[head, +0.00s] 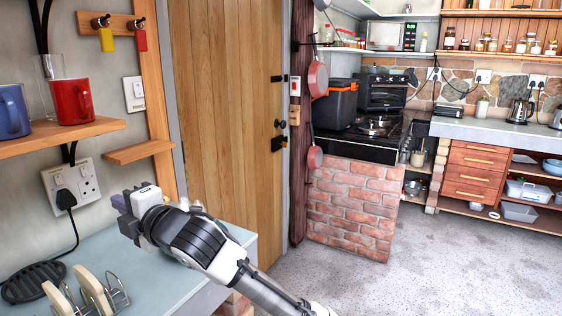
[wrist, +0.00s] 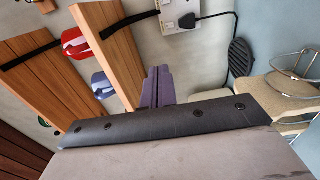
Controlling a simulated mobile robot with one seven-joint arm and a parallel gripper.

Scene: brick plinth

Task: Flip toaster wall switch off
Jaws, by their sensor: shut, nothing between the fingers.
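A white double wall socket (head: 86,178) is on the left wall above the counter. A black plug (head: 66,199) sits in its left outlet, and its cord hangs down to the counter. The socket's small switches are too small to read. The wrist view shows part of the socket (wrist: 180,14) at the top edge, with the plug (wrist: 188,21) in it. My gripper (head: 121,203) is right of and slightly below the socket, apart from it. Its purple fingers (wrist: 156,86) are shut and empty. No toaster body is clearly recognisable near the socket.
A wooden shelf (head: 60,137) with red and blue mugs is above the socket. A smaller ledge (head: 138,152) is above my gripper. A black ribbed disc (head: 34,282) and a wire rack (head: 115,295) with pale slices are on the counter (head: 150,285). Another wall switch (head: 134,94) is higher up.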

